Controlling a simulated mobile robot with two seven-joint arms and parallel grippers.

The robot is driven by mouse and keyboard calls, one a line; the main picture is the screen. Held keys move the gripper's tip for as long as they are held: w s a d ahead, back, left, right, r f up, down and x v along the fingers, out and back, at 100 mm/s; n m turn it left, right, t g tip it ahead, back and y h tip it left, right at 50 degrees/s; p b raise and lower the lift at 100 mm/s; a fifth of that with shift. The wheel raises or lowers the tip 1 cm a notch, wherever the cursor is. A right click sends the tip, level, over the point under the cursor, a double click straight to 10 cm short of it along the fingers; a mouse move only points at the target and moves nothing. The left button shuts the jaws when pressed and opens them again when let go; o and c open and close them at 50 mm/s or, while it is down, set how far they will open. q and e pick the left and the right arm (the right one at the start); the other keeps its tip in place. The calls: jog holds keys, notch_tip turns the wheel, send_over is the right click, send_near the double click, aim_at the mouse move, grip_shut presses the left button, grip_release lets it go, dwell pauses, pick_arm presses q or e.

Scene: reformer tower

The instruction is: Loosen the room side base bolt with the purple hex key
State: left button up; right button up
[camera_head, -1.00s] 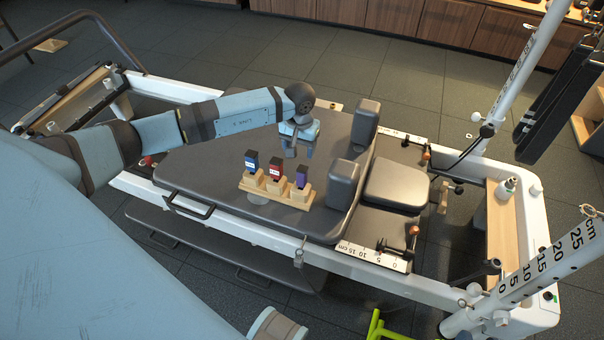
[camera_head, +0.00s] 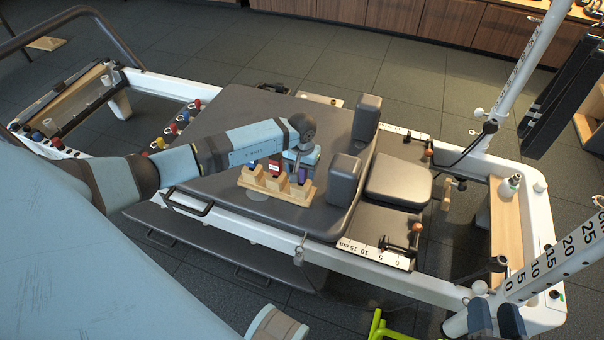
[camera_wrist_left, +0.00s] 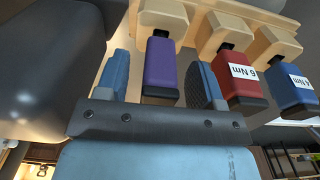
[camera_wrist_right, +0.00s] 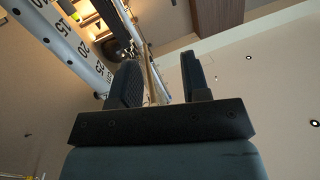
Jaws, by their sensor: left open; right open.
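The purple hex key (camera_head: 302,177) stands in a wooden holder (camera_head: 262,184) on the dark carriage. It also shows in the left wrist view (camera_wrist_left: 160,68), its handle between the two fingers. My left gripper (camera_head: 301,160) is open around the purple handle, with gaps visible, and is not closed on it. My right gripper (camera_head: 497,320) is open and empty beside the foot of the near white post (camera_head: 535,270). The right wrist view shows its two fingers (camera_wrist_right: 160,85) apart, with a scaled post beyond. I cannot make out the base bolt.
A red key (camera_head: 275,165) stands beside the purple one; a blue key (camera_wrist_left: 292,88) is further along the holder. Shoulder pads (camera_head: 345,180) rise close to the right of my left gripper.

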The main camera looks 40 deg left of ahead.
pick_arm(q)
jog(key=c, duration=1)
pick_arm(e)
jog(key=shift+d+f, duration=0.15)
jog(key=shift+f, duration=0.25)
pick_arm(q)
jog(key=shift+r, duration=0.1)
jog(key=shift+c, duration=0.2)
jog(key=shift+r, duration=0.45)
notch_tip(320, 180, up, 19)
jog(key=p, duration=0.4)
pick_arm(e)
jog(key=s+d+f+g+h, duration=0.2)
jog(key=d+f+g, duration=0.1)
jog(key=f, duration=0.4)
jog(key=shift+s+d+g+h, duration=0.15)
jog(key=shift+s+g+h, duration=0.15)
jog(key=shift+s+g, duration=0.1)
jog(key=shift+w, duration=0.1)
pick_arm(q)
jog(key=shift+o, duration=0.9)
jog(key=shift+d, duration=0.1)
grip_shut()
pick_arm(e)
jog(key=shift+d, duration=0.1)
